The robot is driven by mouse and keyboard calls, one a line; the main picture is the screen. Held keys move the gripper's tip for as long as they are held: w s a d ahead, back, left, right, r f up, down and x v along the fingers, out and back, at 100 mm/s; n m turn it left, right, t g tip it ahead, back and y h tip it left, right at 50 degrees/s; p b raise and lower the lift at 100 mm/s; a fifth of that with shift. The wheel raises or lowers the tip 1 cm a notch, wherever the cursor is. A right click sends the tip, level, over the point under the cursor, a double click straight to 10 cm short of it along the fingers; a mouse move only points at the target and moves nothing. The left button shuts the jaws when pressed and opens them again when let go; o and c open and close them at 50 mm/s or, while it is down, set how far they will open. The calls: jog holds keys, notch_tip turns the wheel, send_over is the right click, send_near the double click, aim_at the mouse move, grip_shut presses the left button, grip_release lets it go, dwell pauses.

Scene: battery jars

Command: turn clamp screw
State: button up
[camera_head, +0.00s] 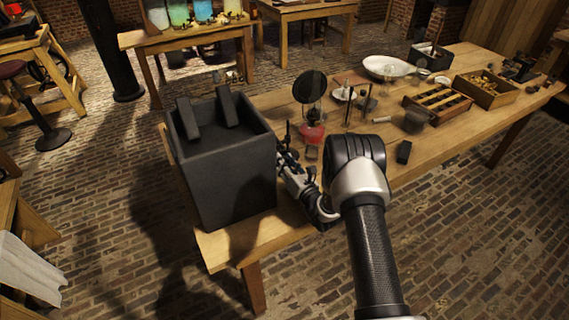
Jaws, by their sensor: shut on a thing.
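My gripper (285,164) is at the left end of the wooden table, low beside the right wall of a large dark grey open box (235,180). It points left and away from me, and its fingers are shut on a small dark part that I take for the clamp screw. The fingers and the shadow hide most of that part, so its shape and turn cannot be made out. Two dark blocks (187,118) stick up at the box's top.
Farther back are a white basin (388,67), a slotted wooden rack (437,103) and a wooden tray (486,89).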

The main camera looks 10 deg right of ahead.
jog(key=o, duration=1.1)
jog(key=v, duration=1.2)
jog(key=shift+s, duration=0.1)
